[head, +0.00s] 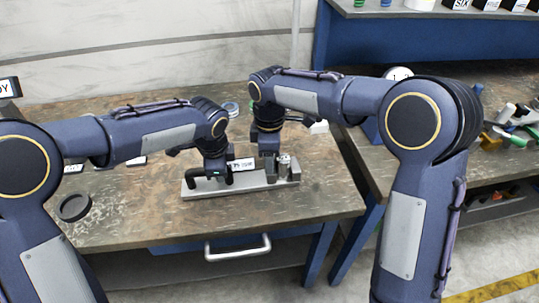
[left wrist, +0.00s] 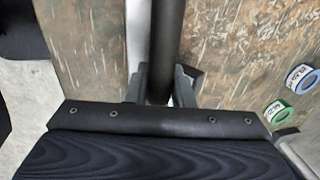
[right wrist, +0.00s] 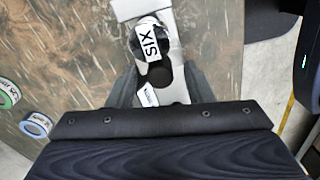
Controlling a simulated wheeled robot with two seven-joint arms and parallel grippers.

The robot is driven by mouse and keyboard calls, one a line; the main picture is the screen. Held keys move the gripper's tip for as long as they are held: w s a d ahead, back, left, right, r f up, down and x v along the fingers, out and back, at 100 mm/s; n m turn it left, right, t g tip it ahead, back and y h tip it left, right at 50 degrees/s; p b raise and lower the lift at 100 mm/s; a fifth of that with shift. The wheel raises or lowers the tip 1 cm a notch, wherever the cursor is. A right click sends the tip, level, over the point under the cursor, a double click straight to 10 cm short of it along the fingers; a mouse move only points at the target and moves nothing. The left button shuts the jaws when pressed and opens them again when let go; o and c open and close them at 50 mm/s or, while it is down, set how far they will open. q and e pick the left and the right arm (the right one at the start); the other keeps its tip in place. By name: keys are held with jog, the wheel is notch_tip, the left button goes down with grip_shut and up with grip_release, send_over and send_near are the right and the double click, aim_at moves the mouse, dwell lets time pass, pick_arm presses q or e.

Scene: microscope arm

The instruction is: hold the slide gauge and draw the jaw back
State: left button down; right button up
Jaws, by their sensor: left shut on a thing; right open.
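The slide gauge is a long grey metal plate (head: 238,186) on the wooden bench, with a black handle at its left end. My left gripper (head: 213,173) is shut on that handle; the black bar (left wrist: 165,50) stands between its fingers in the left wrist view. A small white tag (head: 243,164) stands mid-plate. A silver cylinder (head: 284,168) stands near the right end. My right gripper (head: 270,172) is open, low over the plate beside the cylinder. In the right wrist view, a round black knob (right wrist: 159,75) lies between its open fingers, near a white SIX label (right wrist: 147,40). Contact there cannot be told.
A dark round dish (head: 74,207) sits at the bench's front left. Blue and green tape rings (left wrist: 302,77) lie behind the gauge. A second bench with loose tools (head: 510,125) stands at right, beyond a narrow gap. The bench front before the gauge is clear.

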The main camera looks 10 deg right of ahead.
pick_arm(q)
jog(key=shift+r, duration=0.1)
pick_arm(e)
grip_shut()
jog(key=shift+a, duration=0.15)
jog(key=shift+a+r, duration=0.1)
jog(key=shift+a, duration=0.9)
pick_arm(q)
jog(key=shift+d, duration=0.1)
pick_arm(e)
grip_release()
jog(key=shift+d, duration=0.1)
notch_tip(320, 180, up, 12)
pick_arm(q)
jog(key=c, duration=1.2)
grip_release()
jog(key=shift+o, duration=0.2)
